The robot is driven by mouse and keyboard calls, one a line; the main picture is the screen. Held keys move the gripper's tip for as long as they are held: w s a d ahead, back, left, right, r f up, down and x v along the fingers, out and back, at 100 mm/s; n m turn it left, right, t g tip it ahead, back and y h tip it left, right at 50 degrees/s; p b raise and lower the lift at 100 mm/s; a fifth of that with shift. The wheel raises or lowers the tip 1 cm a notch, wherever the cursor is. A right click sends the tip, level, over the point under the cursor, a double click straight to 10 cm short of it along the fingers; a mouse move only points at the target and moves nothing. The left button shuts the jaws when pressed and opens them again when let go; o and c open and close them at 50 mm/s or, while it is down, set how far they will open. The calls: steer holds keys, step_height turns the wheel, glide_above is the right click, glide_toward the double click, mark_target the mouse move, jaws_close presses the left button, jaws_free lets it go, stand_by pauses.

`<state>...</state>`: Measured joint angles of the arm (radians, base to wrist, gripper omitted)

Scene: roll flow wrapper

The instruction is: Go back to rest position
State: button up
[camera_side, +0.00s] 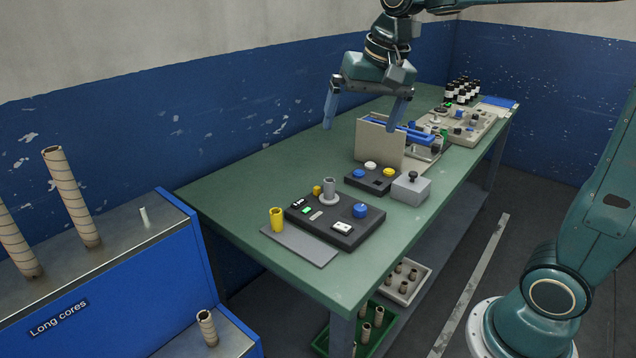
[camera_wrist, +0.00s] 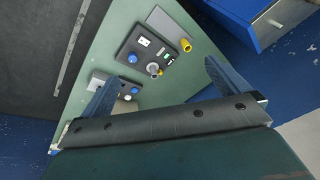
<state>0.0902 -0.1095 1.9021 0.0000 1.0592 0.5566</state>
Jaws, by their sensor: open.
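My gripper (camera_side: 366,112) is open and empty, held in the air above the green table (camera_side: 236,189). Its two blue fingers are spread wide. In the side view it hangs above the beige upright panel (camera_side: 378,143), with one finger in front of the blue wall and the other near the panel's top right. In the wrist view my gripper (camera_wrist: 165,88) spreads its fingers with the table below and nothing between them in its grasp. I cannot tell the exact gap between the right finger and the panel.
Dark bottles (camera_side: 462,91) stand far back. A blue cabinet (camera_side: 130,290) holds long cores (camera_side: 70,196).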

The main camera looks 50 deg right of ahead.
steer(key=s+a+f+n+t, duration=0.1)
steer(key=s+f+n, duration=0.1)
steer(key=s, duration=0.7)
steer(key=s+a+f+n+t, duration=0.1)
steer(key=s+a+f+n, duration=0.1)
steer(key=s+n, duration=0.3)
steer(key=s+f, duration=0.1)
steer(key=s, duration=0.2)
steer(key=shift+s, duration=0.4)
